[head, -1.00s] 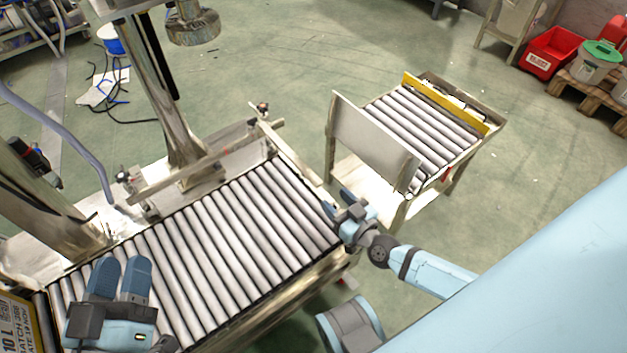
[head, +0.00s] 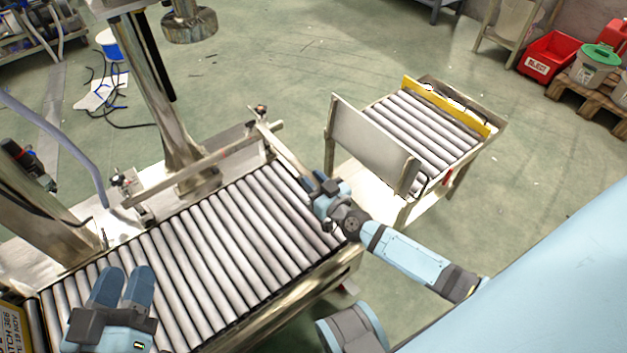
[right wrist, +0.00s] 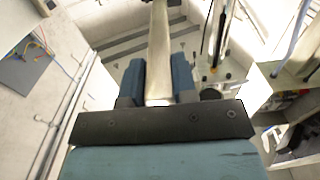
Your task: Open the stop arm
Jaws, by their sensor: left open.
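The stop arm (head: 284,148) is a thin metal bar across the far end of the roller conveyor (head: 205,245), running from a post at the back toward my right gripper. My right gripper (head: 318,183) is at the bar's near end in the head view. In the right wrist view the bar (right wrist: 160,50) runs between the two blue fingers (right wrist: 158,82), with little or no gap on either side. I cannot tell whether they press on it. My left gripper (head: 122,282) is open and empty above the near left rollers.
A side guide rail (head: 205,165) runs along the conveyor's back edge. A separate roller cart (head: 425,125) with an upright metal plate (head: 370,140) stands beyond the conveyor's end, close to my right gripper. A printed box (head: 12,325) is at the lower left.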

